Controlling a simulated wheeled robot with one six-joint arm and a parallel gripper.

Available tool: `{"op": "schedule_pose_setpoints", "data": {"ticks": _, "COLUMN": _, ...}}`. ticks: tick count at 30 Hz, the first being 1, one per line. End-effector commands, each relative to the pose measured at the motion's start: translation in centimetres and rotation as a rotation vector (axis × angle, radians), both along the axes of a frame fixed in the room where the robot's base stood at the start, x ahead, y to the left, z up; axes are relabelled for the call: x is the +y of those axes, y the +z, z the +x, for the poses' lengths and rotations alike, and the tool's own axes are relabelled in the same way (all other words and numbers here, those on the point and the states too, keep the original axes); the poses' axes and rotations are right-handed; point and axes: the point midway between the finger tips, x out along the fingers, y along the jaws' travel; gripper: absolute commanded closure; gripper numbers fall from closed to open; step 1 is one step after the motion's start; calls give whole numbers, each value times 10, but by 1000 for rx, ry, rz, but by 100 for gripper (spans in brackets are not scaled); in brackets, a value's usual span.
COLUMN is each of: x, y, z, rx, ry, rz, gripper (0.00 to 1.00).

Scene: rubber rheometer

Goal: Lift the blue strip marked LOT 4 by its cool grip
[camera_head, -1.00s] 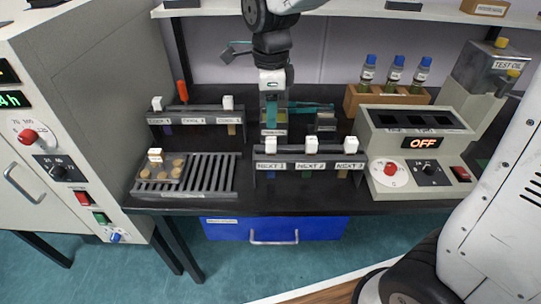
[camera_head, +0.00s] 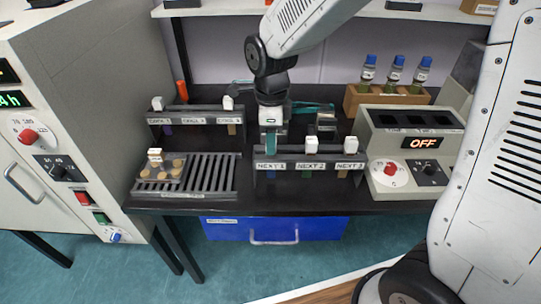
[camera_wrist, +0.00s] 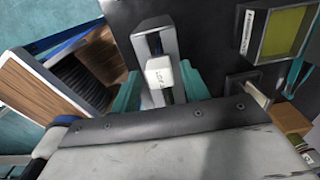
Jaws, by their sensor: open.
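My gripper (camera_head: 270,145) is open above the NEXT 1 slot of the front rack (camera_head: 287,152). In the wrist view a white grip block (camera_wrist: 159,72) with a small dark marking, too small to read for sure, sits between the two teal fingers of my gripper (camera_wrist: 160,84), with a gap visible beside it. In the head view my gripper hides this block. A bluish strip (camera_head: 270,175) hangs below the NEXT 1 label, partly hidden by the rack. I cannot read LOT 4 on any strip in the head view.
White grips stand at NEXT 2 (camera_head: 310,143) and NEXT 3 (camera_head: 351,145). The back-left rack (camera_head: 195,119) holds two more. A slatted tray (camera_head: 212,174) lies left, a heater reading OFF (camera_head: 415,120) right. Blue-capped bottles (camera_head: 397,72) stand behind.

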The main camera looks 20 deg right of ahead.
Motion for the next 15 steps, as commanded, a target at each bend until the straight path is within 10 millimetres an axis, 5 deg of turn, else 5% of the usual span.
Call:
{"op": "schedule_pose_setpoints", "data": {"ticks": 5, "x": 0, "y": 0, "z": 0, "rx": 0, "ry": 0, "rz": 0, "gripper": 55}}
{"op": "schedule_pose_setpoints", "data": {"ticks": 10, "x": 0, "y": 0, "z": 0, "rx": 0, "ry": 0, "rz": 0, "gripper": 94}}
{"op": "schedule_pose_setpoints", "data": {"ticks": 15, "x": 0, "y": 1, "z": 0, "rx": -1, "ry": 0, "rz": 0, "gripper": 96}}
